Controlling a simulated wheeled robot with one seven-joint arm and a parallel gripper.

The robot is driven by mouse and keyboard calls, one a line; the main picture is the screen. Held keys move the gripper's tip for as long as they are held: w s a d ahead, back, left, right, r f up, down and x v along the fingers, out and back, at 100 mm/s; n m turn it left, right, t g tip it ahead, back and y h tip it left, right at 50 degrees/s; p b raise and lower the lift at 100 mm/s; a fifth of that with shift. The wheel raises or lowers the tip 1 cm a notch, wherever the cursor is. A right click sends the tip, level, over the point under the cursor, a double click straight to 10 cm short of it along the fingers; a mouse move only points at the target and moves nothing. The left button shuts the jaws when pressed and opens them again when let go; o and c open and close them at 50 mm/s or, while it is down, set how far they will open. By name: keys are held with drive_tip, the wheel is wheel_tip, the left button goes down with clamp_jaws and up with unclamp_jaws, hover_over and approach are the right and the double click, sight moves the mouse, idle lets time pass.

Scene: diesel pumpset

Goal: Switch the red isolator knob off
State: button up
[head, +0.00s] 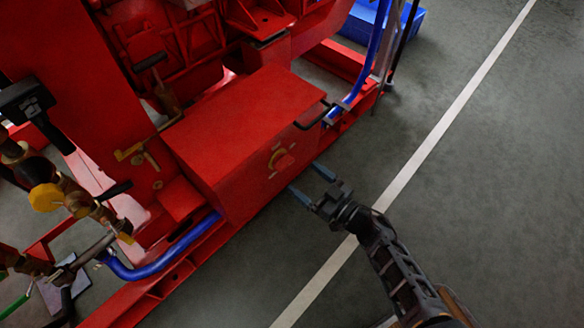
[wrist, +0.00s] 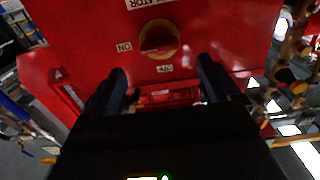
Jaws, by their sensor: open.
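The red isolator knob (head: 284,161) sits on a yellow round plate on the side face of a red box. In the wrist view the knob (wrist: 160,42) appears at the top middle inside its yellow ring, its bar roughly level. An upside-down ON label is left of it and another small label, apparently OFF, is just below it. My gripper (head: 306,179) is open and empty, its two fingers apart and pointing toward the box face. In the wrist view the fingers (wrist: 162,74) stand on either side below the knob, not touching it.
The red box (head: 246,118) has a black handle (head: 310,118) near its upper right edge. A blue hose (head: 160,264) runs by its lower left, and valves with a yellow cap (head: 46,197) are further left. The grey floor with a white line is clear at right.

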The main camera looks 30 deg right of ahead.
sight(287, 166)
drive_tip(key=b+x, duration=0.2)
drive_tip(key=x, duration=0.4)
drive_tip(key=shift+f, duration=0.15)
drive_tip(key=shift+w+a+b, duration=0.15)
drive_tip(key=shift+w+b, duration=0.2)
drive_tip(key=shift+w, duration=0.2)
drive_tip(key=c, duration=1)
drive_tip(key=shift+o, duration=0.2)
